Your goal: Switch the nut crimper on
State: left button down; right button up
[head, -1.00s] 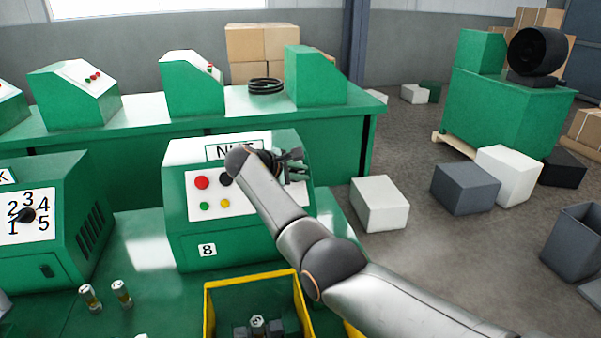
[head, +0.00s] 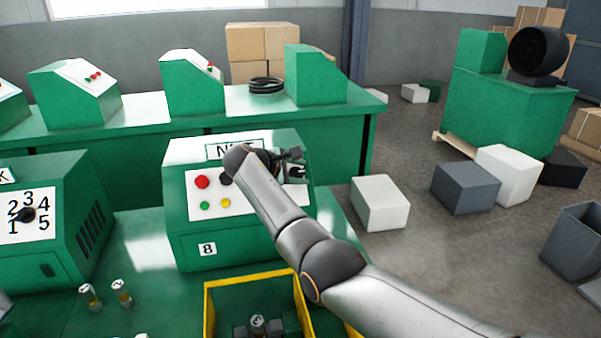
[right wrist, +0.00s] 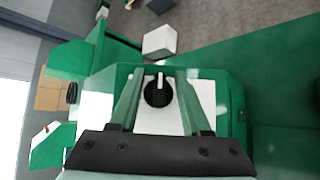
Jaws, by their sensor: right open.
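The nut crimper (head: 185,235) is a green machine with a sloping white panel (head: 213,190), a partly covered label starting with N and an 8 on its front. My right gripper (head: 297,164) is open at the panel's right side. In the right wrist view a black knob (right wrist: 158,95) with a white pointer shows between the open fingers of the right gripper (right wrist: 160,74). I cannot tell whether they touch it.
Another green machine (head: 65,225) with a numbered dial stands at left. White and grey boxes stand on the floor at right.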

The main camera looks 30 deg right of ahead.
jog(key=v, duration=1.2)
jog(key=shift+s+f, duration=0.1)
